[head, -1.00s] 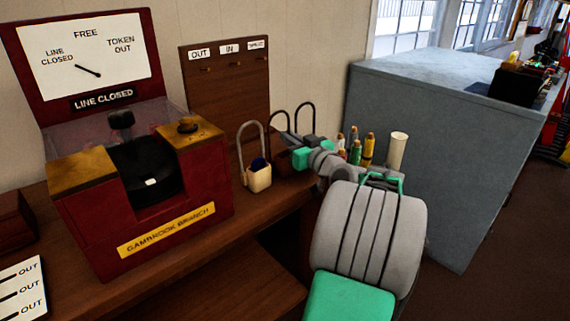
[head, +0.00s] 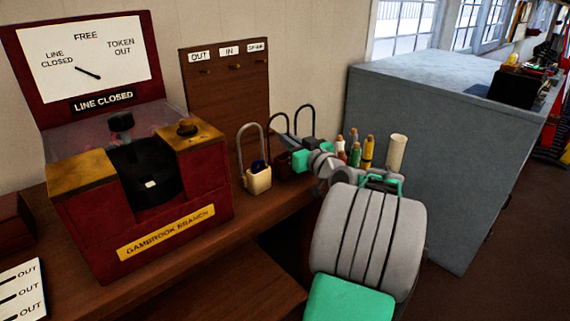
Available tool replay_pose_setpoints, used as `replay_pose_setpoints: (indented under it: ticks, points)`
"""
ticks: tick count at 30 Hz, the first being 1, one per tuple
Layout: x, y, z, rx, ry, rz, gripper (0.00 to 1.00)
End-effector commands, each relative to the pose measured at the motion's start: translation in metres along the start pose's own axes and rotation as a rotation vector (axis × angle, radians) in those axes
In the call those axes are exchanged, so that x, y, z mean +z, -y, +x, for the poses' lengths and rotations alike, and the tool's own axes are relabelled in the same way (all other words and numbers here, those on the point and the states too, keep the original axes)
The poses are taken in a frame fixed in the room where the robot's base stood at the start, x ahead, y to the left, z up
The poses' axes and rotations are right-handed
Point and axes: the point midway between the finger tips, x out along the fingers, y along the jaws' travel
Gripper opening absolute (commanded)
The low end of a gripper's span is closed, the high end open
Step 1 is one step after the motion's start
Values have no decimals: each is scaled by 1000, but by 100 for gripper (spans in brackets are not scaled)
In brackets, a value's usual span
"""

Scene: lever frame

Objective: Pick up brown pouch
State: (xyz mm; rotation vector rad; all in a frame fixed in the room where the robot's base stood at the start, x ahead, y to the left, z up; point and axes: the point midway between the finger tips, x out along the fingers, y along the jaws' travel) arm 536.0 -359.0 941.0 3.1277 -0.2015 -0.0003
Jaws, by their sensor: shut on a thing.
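The brown pouch (head: 284,169) is a small dark brown holder with a tall dark loop. It is on the wooden desk between a cream pouch (head: 258,181) and a dark grey pouch (head: 307,142), each with a similar loop. My gripper (head: 296,160), with green finger parts, reaches in from the right and is shut on the brown pouch. The fingers and wrist hide much of the pouch. I cannot tell whether its base is clear of the desk.
A red token instrument (head: 170,225) stands at left on the desk. A hook board (head: 228,100) is behind the pouches. Several coloured bottles (head: 356,152) and a cream cylinder (head: 397,150) stand just beyond my wrist. A large grey-blue cabinet (head: 450,150) is at right.

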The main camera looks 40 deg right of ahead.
Motion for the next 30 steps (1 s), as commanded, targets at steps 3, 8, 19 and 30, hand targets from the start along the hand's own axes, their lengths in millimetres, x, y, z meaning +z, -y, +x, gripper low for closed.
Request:
replay_pose_setpoints:
  ticks: [3,8,19,30]
  points:
    - [0,0,0,0,0,0,0]
    - [-9,0,0,0,-2,-1,0]
    - [-78,13,-34,5,-4,-7,0]
    - [-126,48,-116,5,-2,-3,0]
